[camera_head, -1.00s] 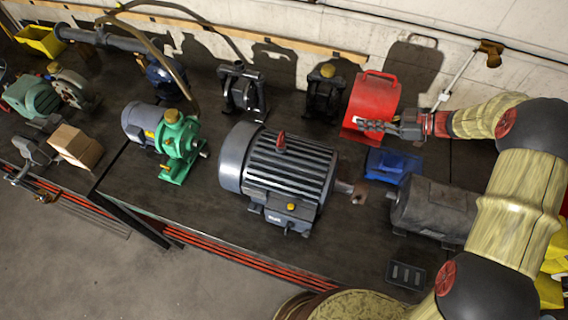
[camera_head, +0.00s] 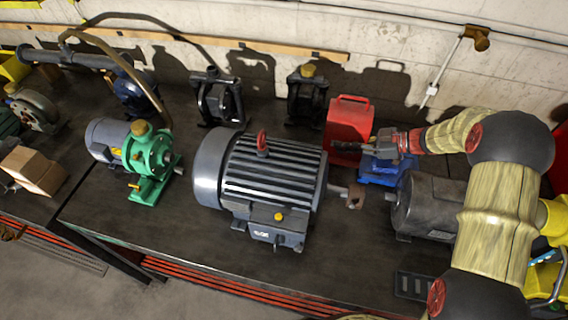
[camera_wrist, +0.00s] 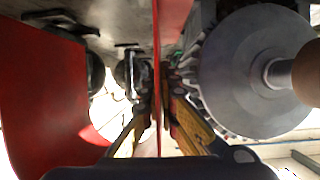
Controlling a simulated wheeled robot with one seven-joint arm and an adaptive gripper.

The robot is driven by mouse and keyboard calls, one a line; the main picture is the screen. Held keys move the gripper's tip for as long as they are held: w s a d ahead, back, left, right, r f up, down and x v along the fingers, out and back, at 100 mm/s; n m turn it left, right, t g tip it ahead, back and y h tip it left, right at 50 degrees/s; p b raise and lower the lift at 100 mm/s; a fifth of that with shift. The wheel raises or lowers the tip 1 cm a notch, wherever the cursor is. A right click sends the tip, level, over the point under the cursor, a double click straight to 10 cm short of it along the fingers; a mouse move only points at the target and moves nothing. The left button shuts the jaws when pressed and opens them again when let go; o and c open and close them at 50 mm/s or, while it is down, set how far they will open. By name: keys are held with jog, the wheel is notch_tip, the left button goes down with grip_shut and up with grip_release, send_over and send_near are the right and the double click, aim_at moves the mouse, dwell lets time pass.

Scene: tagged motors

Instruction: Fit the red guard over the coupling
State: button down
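The red guard (camera_head: 350,118) stands on the bench behind the large grey motor, upright with its handle on top. The coupling (camera_head: 355,196) is at the end of the motor shaft, facing the dark cylindrical machine (camera_head: 430,205). My gripper (camera_head: 343,146) is at the guard's lower right side, over the blue part. In the wrist view a thin red panel of the guard (camera_wrist: 156,60) runs between my two fingers (camera_wrist: 160,100), and another red panel fills the left. Whether the fingers press on the panel is unclear.
The large grey motor (camera_head: 262,180) stands left of the coupling. The blue part (camera_head: 382,172) lies beneath my gripper. Black pumps (camera_head: 305,95) stand along the back and a green pump (camera_head: 150,155) at left. The bench front is mostly clear.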

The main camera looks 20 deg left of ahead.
aim_at(335, 157)
jog(key=x, duration=0.3)
jog(key=b+x, duration=0.1)
jog(key=x, duration=0.6)
jog(key=shift+a+f, duration=0.1)
jog(key=shift+f, duration=0.3)
jog(key=shift+f+b+x, duration=0.25)
jog(key=shift+b+x, duration=0.05)
jog(key=shift+x, duration=0.8)
jog(key=shift+f+b+x, duration=0.2)
jog(key=shift+b+x, duration=0.05)
jog(key=shift+x, duration=0.8)
jog(key=shift+s, duration=0.1)
jog(key=shift+f, duration=0.1)
jog(key=c, duration=2.5)
grip_release()
jog(key=shift+f, duration=0.1)
jog(key=o, duration=0.5)
jog(key=shift+c, duration=0.2)
jog(key=shift+d, duration=0.35)
jog(key=p+v, duration=0.2)
jog(key=v, duration=1)
jog(key=shift+a, duration=0.1)
